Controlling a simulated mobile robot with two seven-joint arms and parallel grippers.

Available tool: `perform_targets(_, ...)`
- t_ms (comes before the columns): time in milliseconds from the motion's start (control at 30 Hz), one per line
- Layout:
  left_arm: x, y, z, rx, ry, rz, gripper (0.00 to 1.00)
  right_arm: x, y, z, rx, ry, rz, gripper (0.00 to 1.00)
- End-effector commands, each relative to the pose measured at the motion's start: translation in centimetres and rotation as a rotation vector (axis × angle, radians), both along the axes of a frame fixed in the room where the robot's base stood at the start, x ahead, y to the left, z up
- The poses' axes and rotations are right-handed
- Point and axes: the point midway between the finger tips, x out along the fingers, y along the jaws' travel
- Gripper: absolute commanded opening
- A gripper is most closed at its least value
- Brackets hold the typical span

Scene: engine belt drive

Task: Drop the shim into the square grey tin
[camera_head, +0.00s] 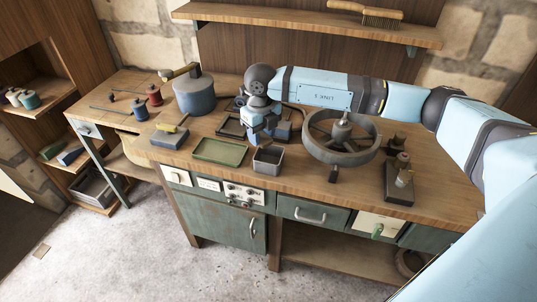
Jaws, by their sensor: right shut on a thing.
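The square grey tin (267,166) stands open-topped near the front edge of the workbench. My right gripper (254,139) points down just behind the tin and slightly to its left, above the bench. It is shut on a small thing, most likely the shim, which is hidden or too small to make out. No other shim is clearly visible. My left gripper is not in view.
A green tray (220,151) lies left of the tin. A large spoked wheel (341,157) stands to its right. Dark trays and a blue-grey block lie behind my gripper. A blue-grey pot (194,97) stands at the back left.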

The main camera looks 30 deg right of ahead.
Motion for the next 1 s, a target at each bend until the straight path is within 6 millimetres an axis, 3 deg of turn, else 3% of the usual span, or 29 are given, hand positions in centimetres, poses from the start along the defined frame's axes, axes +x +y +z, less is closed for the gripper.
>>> perform_targets(33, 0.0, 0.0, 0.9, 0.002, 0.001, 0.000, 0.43, 0.0, -0.5, 0.9, 0.000, 0.001, -0.129, 0.11)
perform_targets(300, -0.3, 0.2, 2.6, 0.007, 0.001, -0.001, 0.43, 0.0, -2.7, 2.8, -0.005, 0.006, -0.896, 0.11)
perform_targets(500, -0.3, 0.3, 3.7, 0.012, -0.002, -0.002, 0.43, 0.0, -3.9, 3.7, -0.008, 0.009, -1.343, 0.11)
perform_targets(700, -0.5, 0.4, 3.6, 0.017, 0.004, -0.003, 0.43, -0.1, -4.5, 3.9, -0.010, 0.009, -1.558, 0.11)
perform_targets(1000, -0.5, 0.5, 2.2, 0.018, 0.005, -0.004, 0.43, -0.1, -4.6, 2.0, -0.009, 0.009, -1.589, 0.11)
